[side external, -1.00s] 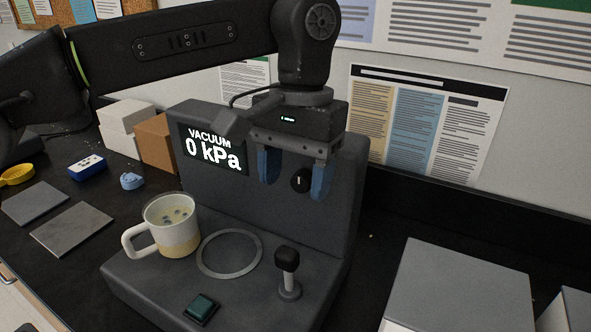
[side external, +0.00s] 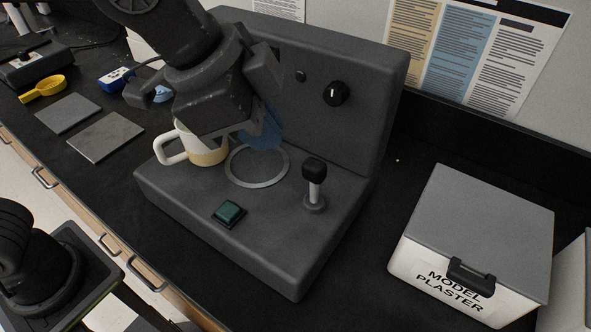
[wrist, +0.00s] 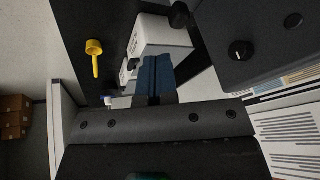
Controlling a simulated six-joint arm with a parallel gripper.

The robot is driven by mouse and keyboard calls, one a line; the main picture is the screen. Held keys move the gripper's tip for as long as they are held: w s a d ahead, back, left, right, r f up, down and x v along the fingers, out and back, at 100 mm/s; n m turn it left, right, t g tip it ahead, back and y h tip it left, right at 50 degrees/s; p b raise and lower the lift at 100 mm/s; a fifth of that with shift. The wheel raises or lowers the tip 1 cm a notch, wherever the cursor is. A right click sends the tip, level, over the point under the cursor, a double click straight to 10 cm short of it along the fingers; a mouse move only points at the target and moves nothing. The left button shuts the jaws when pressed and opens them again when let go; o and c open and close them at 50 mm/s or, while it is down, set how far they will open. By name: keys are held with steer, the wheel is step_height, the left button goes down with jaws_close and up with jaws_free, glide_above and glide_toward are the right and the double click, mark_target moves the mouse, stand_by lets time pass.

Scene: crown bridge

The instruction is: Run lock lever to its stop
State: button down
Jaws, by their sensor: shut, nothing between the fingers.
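The lever (side external: 314,181), a short pale post with a black knob, stands about upright on the right of the dark grey vacuum machine's base (side external: 270,235). I take it to be the lock lever. My gripper (side external: 264,138), with blue fingers, is tilted above the base, left of the lever and apart from it. In the wrist view the fingers (wrist: 155,78) are together with nothing between them. A black dial (side external: 335,93) with a white mark is on the machine's upright panel; it also shows in the wrist view (wrist: 240,51). My arm hides the pressure display.
A cream mug (side external: 207,153) stands behind my gripper, partly hidden. A model plaster box (side external: 478,245) stands at right. Grey plates and a yellow scoop (side external: 43,90) lie at left.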

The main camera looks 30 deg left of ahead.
mark_target(314, 186)
steer(key=s+a+f+m+t+h, duration=0.2)
steer(key=s+f+m, duration=0.1)
steer(key=s+m, duration=0.2)
steer(key=x, duration=1)
steer(key=shift+w+a, duration=0.1)
steer(key=shift+w, duration=0.1)
steer(key=shift+w+a+r, duration=0.1)
steer(key=shift+w+r, duration=0.05)
steer(key=shift+w, duration=0.45)
steer(key=shift+w+r, duration=0.1)
steer(key=shift+w, duration=0.45)
steer(key=shift+w+r, duration=0.1)
steer(key=shift+w, duration=0.55)
steer(key=shift+w, duration=0.15)
